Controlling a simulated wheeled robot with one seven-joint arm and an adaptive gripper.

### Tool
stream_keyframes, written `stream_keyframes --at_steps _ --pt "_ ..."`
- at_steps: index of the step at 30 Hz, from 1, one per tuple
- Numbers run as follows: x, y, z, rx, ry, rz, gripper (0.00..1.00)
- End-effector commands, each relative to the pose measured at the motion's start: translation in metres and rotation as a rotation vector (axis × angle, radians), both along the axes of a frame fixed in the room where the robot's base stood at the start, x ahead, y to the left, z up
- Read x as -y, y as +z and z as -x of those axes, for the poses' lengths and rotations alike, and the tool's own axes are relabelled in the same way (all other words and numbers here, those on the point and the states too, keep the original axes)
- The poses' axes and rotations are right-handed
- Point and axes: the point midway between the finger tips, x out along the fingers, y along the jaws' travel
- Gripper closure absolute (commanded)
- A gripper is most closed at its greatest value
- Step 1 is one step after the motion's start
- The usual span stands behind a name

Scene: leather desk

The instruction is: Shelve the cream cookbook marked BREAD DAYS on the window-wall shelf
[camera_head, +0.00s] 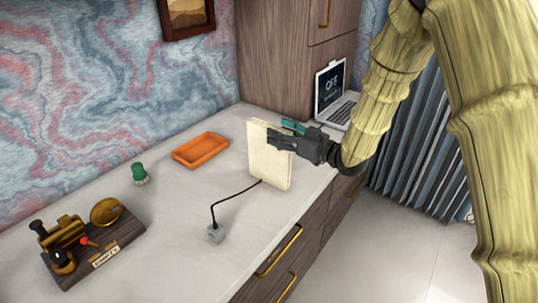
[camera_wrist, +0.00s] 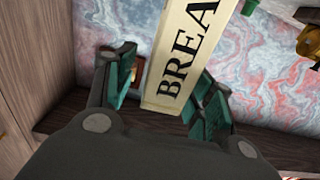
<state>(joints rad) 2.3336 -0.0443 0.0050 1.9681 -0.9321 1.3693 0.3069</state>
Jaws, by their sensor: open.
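The cream cookbook (camera_head: 268,170) stands upright on the pale desk in the head view. In the wrist view its spine (camera_wrist: 178,75) shows the letters BREA; the rest of the title is cut off. My gripper (camera_head: 287,134) is open at the book's upper right edge, one finger in front of the cover and one behind. In the wrist view the spine lies between the teal pads of my gripper (camera_wrist: 165,95), with a visible gap at the left finger. Contact at the right finger is unclear. I cannot make out the window-wall shelf.
An orange tray (camera_head: 201,150) lies left of the book. A black cord runs from a grey block (camera_head: 215,233) to the book's base. A laptop (camera_head: 334,95) stands behind my gripper. A green-topped object (camera_head: 140,174) and a brass device (camera_head: 88,240) are further left. Curtains (camera_head: 425,150) hang right.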

Motion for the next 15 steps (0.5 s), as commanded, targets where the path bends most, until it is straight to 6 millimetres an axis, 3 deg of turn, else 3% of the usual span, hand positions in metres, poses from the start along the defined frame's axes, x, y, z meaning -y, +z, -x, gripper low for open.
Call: stream_keyframes --at_steps 6,14,15 --pt "-0.023 0.001 -0.016 0.0 0.001 0.0 0.46" --pt "-0.025 0.0 -0.018 -0.001 -0.001 -0.001 0.46" --pt "-0.025 0.0 -0.018 -0.001 0.0 -0.001 0.54"
